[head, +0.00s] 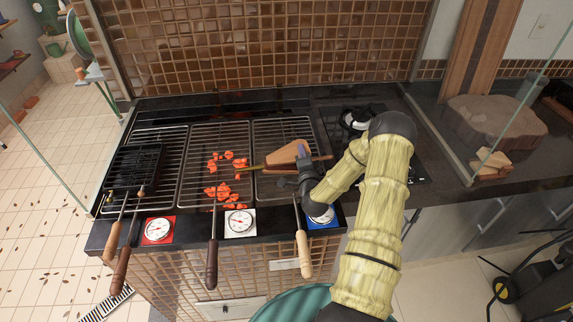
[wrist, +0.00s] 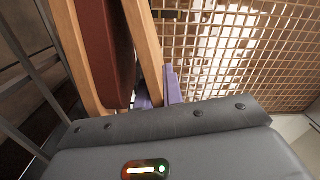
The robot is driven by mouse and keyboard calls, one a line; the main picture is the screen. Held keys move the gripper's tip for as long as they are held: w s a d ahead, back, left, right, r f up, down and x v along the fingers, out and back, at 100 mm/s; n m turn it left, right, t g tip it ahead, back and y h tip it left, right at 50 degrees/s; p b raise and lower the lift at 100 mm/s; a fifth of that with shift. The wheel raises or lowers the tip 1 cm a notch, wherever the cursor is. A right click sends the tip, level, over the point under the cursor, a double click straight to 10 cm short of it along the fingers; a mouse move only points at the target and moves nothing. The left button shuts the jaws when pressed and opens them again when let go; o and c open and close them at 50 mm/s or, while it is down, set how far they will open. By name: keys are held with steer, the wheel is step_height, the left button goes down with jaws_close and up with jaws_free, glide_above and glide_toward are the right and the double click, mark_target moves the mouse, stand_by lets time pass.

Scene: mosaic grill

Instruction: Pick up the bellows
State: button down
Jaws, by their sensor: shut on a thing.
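The bellows (head: 286,155), with tan wooden boards and a thin nozzle pointing left, is over the right grill grate. In the wrist view the bellows (wrist: 108,50) shows two pale wooden boards with dark red leather between them. My gripper (head: 303,157) reaches in from the right and is shut on the bellows. In the wrist view its purple fingers (wrist: 160,92) sit around the right-hand board. I cannot tell whether the bellows touches the grate or hangs just above it. Part of the bellows is hidden behind my gripper.
Orange coals (head: 226,170) glow under the middle grate. A black grill basket (head: 135,167) lies at left. Long wooden handles (head: 304,254) stick out over the front edge, above several dials (head: 240,222). A gas burner (head: 358,120) and a stone slab (head: 495,122) are at right. A tiled wall stands behind.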

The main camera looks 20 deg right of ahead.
steer(key=shift+r, duration=0.1)
stand_by(0.7)
step_height(320, 180, up, 18)
steer(key=b, duration=0.2)
steer(key=shift+b, duration=0.4)
stand_by(0.5)
